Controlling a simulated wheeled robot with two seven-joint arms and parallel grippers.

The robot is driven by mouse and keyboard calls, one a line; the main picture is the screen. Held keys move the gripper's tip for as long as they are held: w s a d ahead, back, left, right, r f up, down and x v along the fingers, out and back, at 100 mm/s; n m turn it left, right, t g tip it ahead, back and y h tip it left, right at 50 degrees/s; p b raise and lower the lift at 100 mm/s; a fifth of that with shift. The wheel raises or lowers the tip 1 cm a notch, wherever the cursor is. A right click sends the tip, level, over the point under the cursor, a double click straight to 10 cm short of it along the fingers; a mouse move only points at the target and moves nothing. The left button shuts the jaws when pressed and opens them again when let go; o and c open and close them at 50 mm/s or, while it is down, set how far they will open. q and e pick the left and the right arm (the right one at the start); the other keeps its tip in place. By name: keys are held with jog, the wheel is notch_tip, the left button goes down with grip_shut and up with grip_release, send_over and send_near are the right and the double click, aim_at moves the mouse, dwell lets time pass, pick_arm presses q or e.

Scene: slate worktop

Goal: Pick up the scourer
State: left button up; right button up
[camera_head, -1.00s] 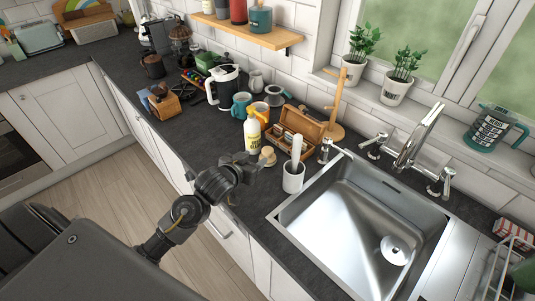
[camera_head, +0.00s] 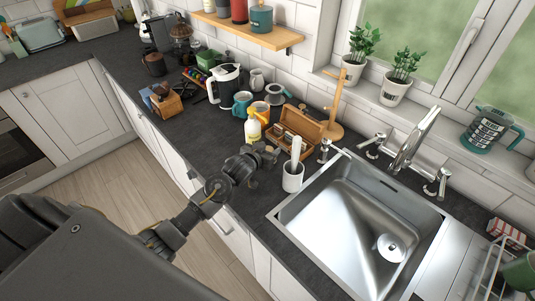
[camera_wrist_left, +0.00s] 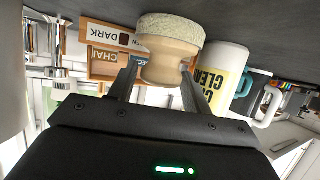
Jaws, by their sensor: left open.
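The scourer (camera_wrist_left: 168,50), a round wooden knob with a pale grey-green pad, shows upside down in the left wrist view. It stands on the dark worktop between the two fingers of my left gripper (camera_wrist_left: 158,85). The fingers are open, one on each side of its wooden part; I cannot tell whether either touches it. In the head view my left gripper (camera_head: 268,156) reaches over the worktop edge and largely hides the scourer. My right gripper is not in view.
A white cleaner bottle (camera_head: 252,130) stands just behind the gripper, with an open wooden tea box (camera_head: 312,128) beyond it. A white crock (camera_head: 292,180) stands to the right, beside the steel sink (camera_head: 345,225). Mugs (camera_head: 242,103) stand farther back.

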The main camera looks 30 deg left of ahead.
aim_at(267, 149)
pick_arm(q)
jog(key=c, duration=0.8)
jog(key=shift+o, duration=0.2)
jog(key=shift+r, duration=0.1)
jog(key=shift+w+r+b, duration=0.1)
jog(key=shift+r+b, duration=0.2)
jog(key=shift+b, duration=0.05)
notch_tip(267, 149, up, 2)
jog(key=shift+r+b, duration=0.2)
jog(key=shift+b, duration=0.45)
jog(key=s+a+r+p, duration=0.2)
jog(key=s+a+r, duration=0.4)
jog(key=s+r, duration=0.3)
jog(key=v, duration=0.3)
jog(key=shift+s+f, duration=0.2)
jog(key=shift+s, duration=0.3)
